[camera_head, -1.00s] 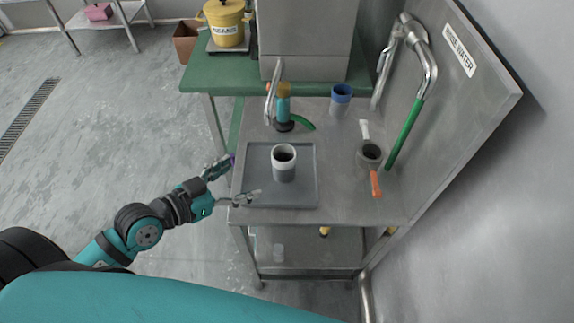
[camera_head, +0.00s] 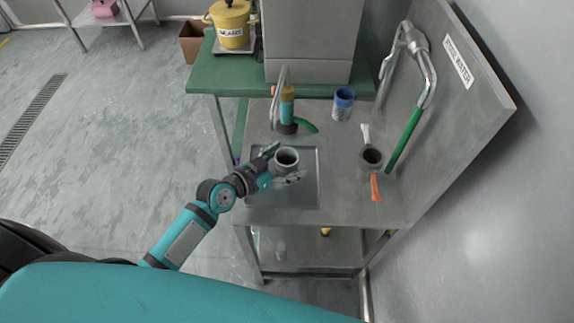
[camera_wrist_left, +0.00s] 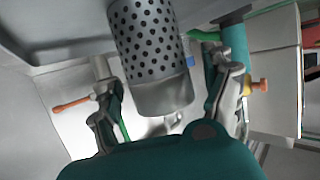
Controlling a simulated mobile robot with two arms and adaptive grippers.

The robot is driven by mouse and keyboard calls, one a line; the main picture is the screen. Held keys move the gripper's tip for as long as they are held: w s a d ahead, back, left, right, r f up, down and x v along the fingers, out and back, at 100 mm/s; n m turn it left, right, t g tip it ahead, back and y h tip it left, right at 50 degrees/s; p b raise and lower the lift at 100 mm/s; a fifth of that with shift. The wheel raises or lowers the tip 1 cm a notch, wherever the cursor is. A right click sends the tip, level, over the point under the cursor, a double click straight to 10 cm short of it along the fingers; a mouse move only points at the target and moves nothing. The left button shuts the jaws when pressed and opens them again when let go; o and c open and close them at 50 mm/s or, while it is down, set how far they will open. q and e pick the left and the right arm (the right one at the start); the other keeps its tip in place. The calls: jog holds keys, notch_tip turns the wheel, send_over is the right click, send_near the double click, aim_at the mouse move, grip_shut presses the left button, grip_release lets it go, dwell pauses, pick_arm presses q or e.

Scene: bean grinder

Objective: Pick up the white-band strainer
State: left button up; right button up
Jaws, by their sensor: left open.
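In the left wrist view, the strainer (camera_wrist_left: 148,45) is a perforated metal cylinder with a smooth band at one end, lying between the two fingers. My left gripper (camera_head: 281,165) is open, one finger on each side of the strainer. I cannot tell whether either finger touches it. The fingers and wrist hide part of its lower body in the head view. My right gripper is not in view.
A blue-band strainer (camera_head: 343,104) stands behind right. A dark cup with an orange handle (camera_head: 375,188) is at the right. A teal-and-orange tool (camera_head: 287,110) stands behind the tray. The table's front right is clear.

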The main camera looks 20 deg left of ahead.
pick_arm(q)
jog(key=shift+w+d+f, duration=0.1)
jog(key=shift+w+d, duration=0.05)
jog(key=shift+w, duration=0.1)
jog(key=c, duration=1.2)
jog(key=shift+c, duration=0.6)
